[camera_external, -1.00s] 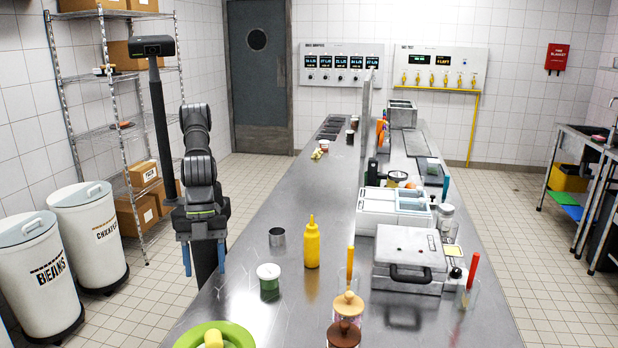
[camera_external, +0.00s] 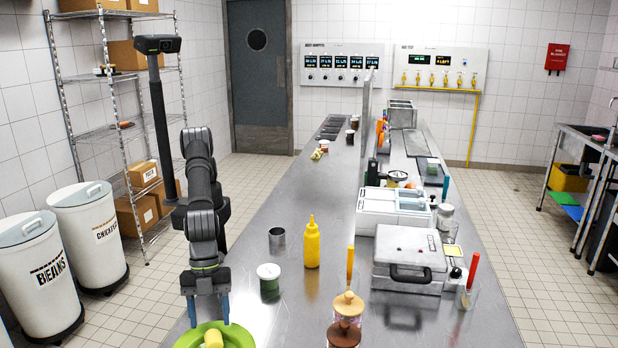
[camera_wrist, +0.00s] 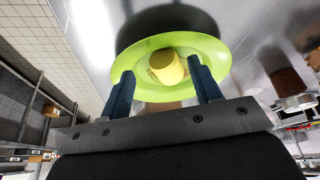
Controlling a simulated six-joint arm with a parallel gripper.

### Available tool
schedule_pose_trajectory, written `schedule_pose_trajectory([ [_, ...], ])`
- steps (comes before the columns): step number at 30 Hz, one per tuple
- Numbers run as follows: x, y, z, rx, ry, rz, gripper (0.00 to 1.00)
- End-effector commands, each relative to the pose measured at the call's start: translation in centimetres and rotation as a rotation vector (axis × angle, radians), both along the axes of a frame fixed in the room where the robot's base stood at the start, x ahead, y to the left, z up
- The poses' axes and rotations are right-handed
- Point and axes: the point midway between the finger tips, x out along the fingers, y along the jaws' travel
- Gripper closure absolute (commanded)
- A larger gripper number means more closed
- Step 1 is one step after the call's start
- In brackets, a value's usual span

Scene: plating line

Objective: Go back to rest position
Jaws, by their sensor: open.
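My gripper (camera_external: 207,312) is open, with two blue fingers pointing down over the near left end of the steel counter. It is above the far side of a green plate (camera_external: 240,336). A yellow piece (camera_external: 213,339) lies on the plate. In the wrist view, the fingers of my gripper (camera_wrist: 163,90) show apart, with the green plate (camera_wrist: 212,62) and the yellow piece (camera_wrist: 166,68) beyond them. Nothing is held between the fingers.
On the counter (camera_external: 300,200) stand a green jar with a white lid (camera_external: 269,280), a steel cup (camera_external: 277,240), a yellow bottle (camera_external: 312,244) and two lidded jars (camera_external: 347,308). A grey press (camera_external: 409,258) is farther right. White bins (camera_external: 88,235) stand left on the floor.

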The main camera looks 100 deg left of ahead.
Motion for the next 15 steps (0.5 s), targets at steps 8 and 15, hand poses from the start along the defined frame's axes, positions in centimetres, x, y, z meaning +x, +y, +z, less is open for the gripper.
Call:
schedule_pose_trajectory([
  [8, 0.0, 0.0, 2.9, -0.002, -0.001, 0.0, 0.42],
  [15, 0.0, 0.0, 3.5, -0.001, 0.0, 0.0, 0.42],
])
